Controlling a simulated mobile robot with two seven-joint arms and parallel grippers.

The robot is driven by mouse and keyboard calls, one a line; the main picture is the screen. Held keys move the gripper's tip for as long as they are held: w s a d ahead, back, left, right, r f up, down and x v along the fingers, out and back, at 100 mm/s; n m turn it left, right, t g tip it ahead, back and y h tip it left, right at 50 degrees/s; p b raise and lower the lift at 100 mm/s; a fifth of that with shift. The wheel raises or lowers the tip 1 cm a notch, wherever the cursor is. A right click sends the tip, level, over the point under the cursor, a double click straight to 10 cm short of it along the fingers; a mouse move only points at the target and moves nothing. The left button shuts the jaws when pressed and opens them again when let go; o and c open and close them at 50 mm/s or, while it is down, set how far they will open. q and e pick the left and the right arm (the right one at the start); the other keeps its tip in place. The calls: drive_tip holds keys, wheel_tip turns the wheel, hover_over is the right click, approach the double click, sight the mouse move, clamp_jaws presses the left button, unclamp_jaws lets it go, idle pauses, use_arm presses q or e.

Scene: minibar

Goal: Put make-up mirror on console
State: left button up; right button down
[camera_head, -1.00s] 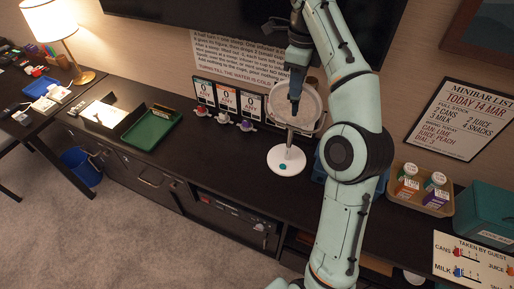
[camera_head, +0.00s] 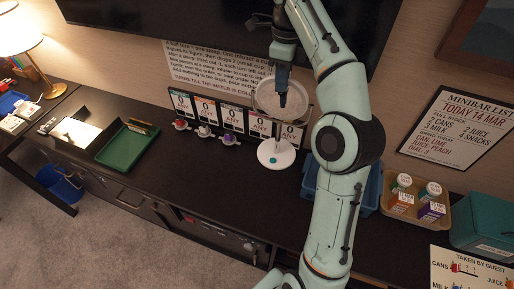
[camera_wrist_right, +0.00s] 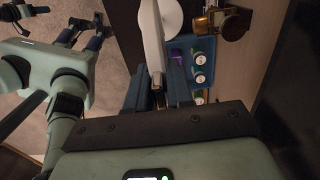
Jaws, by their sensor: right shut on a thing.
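The make-up mirror has a round face (camera_head: 281,97) in a pale rim, on a thin stem with a round white base (camera_head: 276,155). My right gripper (camera_head: 282,98) points down and is shut on the mirror's upper part. The mirror hangs roughly upright over the dark console top (camera_head: 238,180); whether its base touches is not clear. In the right wrist view the mirror (camera_wrist_right: 151,45) shows edge-on beyond the fingers (camera_wrist_right: 158,92). My left gripper is not in the head view; dark prongs at the wrist view's upper left may be part of it.
Cards (camera_head: 206,110) with small coloured cups stand behind and left of the mirror. A blue tray (camera_head: 368,195) is partly behind my right arm. A bottle tray (camera_head: 416,207) and teal box (camera_head: 485,220) stand right. A green tray (camera_head: 122,148) lies left. Console top before the cups is clear.

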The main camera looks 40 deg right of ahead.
hover_over(279, 118)
drive_tip(key=f, duration=0.6)
drive_tip(key=shift+d+f, duration=0.25)
drive_tip(key=shift+f, duration=0.05)
wheel_tip(279, 118, down, 8)
drive_tip(key=shift+s+r+b, duration=0.15)
drive_tip(key=shift+b, duration=0.9)
drive_tip(key=shift+w+f, duration=0.3)
drive_tip(key=shift+f, duration=0.1)
use_arm(q)
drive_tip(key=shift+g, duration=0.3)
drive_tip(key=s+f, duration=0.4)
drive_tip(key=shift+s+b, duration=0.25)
drive_tip(key=shift+b, duration=0.15)
use_arm(e)
wheel_tip(279, 118, down, 4)
drive_tip(key=shift+r, duration=0.15)
